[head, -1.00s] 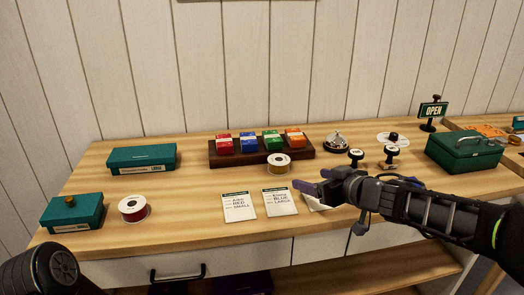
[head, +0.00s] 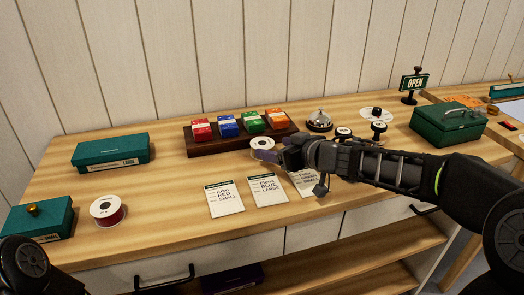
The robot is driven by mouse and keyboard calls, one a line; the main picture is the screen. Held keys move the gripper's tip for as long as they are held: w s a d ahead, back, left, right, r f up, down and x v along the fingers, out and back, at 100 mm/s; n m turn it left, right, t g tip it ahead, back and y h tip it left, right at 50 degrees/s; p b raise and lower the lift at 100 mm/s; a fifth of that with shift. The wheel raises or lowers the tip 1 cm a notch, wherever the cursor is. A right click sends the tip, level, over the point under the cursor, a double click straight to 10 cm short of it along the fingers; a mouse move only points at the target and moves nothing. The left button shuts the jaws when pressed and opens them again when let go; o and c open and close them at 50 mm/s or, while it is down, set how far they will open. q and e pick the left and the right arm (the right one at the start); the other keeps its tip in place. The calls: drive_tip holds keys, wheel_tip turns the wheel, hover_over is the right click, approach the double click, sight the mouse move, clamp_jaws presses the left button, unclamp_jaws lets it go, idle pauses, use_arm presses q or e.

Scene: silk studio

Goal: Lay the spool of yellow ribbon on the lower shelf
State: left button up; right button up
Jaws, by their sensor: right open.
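The spool of yellow ribbon (head: 263,143) stands on the counter just in front of the dark wooden rack. Only its white top shows; its ribbon is hidden behind my right gripper (head: 266,155). My right gripper is open, with its fingers at the near side of the spool; I cannot tell whether they touch it. The lower shelf (head: 345,272) is a wooden board under the drawers, partly in view at the bottom. My left gripper is not in view.
A red ribbon spool (head: 107,210) and green boxes (head: 110,151) stand at left. Order cards (head: 224,200) lie in front. The rack (head: 200,147) holds coloured packs. A bell (head: 319,120), stamps (head: 378,129) and a green case (head: 447,122) stand right. A dark box (head: 232,279) lies below.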

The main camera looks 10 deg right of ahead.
sight(265, 145)
drive_tip(key=shift+r, duration=0.1)
drive_tip(key=b+x, duration=0.2)
drive_tip(key=x, duration=0.2)
drive_tip(key=shift+w+a, duration=0.2)
drive_tip(key=shift+w, duration=0.3)
drive_tip(key=shift+c, duration=0.2)
drive_tip(key=c, duration=1.1)
wheel_tip(265, 145, up, 10)
drive_tip(key=p, duration=0.9)
